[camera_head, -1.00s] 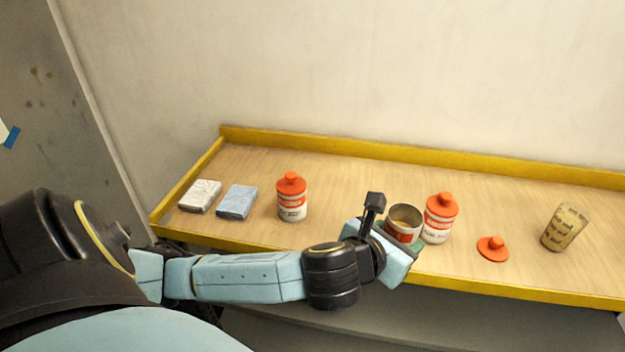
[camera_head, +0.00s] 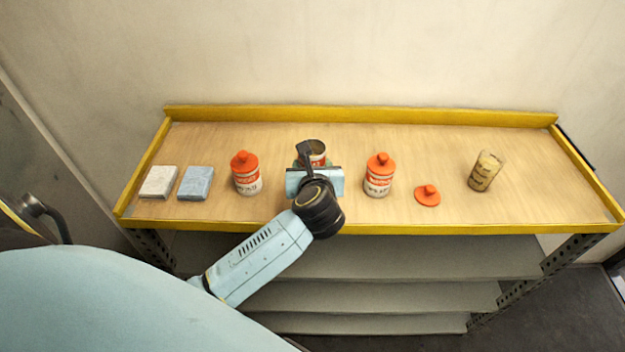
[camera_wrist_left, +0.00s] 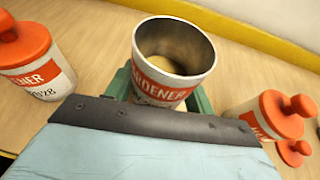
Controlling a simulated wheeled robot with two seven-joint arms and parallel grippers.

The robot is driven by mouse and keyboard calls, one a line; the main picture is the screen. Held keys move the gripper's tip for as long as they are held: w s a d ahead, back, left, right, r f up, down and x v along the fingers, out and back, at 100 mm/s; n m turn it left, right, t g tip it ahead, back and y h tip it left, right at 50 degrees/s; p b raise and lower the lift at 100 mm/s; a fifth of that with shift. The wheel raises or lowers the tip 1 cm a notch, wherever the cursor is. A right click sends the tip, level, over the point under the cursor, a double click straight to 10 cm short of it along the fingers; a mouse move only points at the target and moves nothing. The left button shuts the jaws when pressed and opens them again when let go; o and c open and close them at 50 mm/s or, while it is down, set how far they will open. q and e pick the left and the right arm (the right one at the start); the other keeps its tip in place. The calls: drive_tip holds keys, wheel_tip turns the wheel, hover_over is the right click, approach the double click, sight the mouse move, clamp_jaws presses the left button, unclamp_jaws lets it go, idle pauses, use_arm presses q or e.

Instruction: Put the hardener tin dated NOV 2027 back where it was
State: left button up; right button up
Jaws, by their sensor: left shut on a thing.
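My left gripper (camera_head: 308,168) is shut on an open, lidless hardener tin (camera_head: 317,152) with a white body and orange band. In the left wrist view this tin (camera_wrist_left: 172,60) sits upright between green fingers, with its inside showing; its date is not readable. It is over the middle of the shelf; I cannot tell if it touches the wood. A lidded hardener tin (camera_head: 246,175) stands to its left and another lidded one (camera_head: 379,176) to its right. An orange lid (camera_head: 427,195) lies loose farther right. My right gripper is not in view.
A white block (camera_head: 159,182) and a blue block (camera_head: 196,183) lie at the left end of the yellow-edged bench (camera_head: 300,123). A marked, yellowish cup (camera_head: 485,172) stands at the right. Bare wood separates the held tin from both lidded tins.

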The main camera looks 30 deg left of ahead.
use_arm(q)
drive_tip(key=shift+f, duration=2.2)
drive_tip(key=shift+f, duration=0.2)
drive_tip(key=o, duration=1.1)
drive_tip(key=shift+c, duration=0.2)
drive_tip(key=shift+r, duration=0.25)
drive_tip(key=b+v, duration=0.1)
drive_tip(key=v, duration=1.1)
drive_tip(key=shift+d+f, duration=0.1)
drive_tip(key=shift+f, duration=0.05)
